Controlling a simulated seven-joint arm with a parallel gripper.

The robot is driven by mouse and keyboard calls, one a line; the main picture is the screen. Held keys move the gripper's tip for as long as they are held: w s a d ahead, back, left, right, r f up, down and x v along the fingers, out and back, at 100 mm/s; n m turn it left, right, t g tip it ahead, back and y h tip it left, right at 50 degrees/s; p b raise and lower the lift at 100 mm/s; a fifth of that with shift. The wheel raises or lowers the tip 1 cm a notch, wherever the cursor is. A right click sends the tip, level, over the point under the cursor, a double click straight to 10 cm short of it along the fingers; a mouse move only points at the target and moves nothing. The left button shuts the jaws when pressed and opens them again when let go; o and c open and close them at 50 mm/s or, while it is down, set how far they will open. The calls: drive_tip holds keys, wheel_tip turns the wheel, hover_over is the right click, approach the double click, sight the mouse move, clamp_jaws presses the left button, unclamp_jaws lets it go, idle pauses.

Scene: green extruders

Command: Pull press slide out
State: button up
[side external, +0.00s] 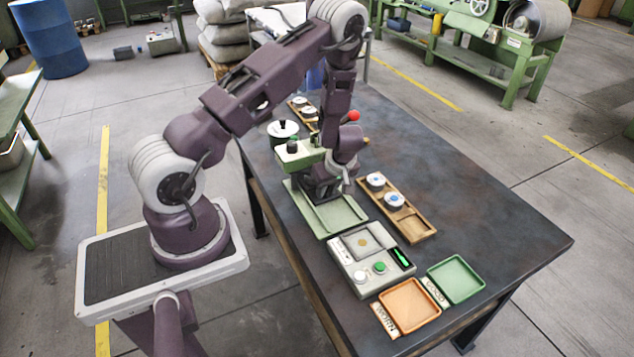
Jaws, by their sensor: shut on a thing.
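The green press (298,158) stands on the far left part of the dark table, partly hidden behind my arm. A lever with a red knob (353,116) shows to its right. A flat, pale green press slide or bed (342,218) extends toward the camera at the foot of the press. My gripper (323,192) points down low over this bed and is shut, seemingly on the press slide. The fingertips and the exact grip are small and partly hidden.
A wooden tray (419,232) with two white round parts lies right of the press. A grey box (347,272) with buttons stands in front. Orange (409,326) and green (455,298) trays sit at the near end. Another wooden tray (293,105) lies behind. The table's right side is clear.

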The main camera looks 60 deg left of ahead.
drive_tip(key=shift+d, duration=0.2)
drive_tip(key=shift+d, duration=4.8)
drive_tip(key=o, duration=0.9)
drive_tip(key=shift+o, duration=0.2)
drive_tip(key=shift+s, duration=0.1)
wheel_tip(320, 180, up, 8)
drive_tip(key=shift+r, duration=0.25)
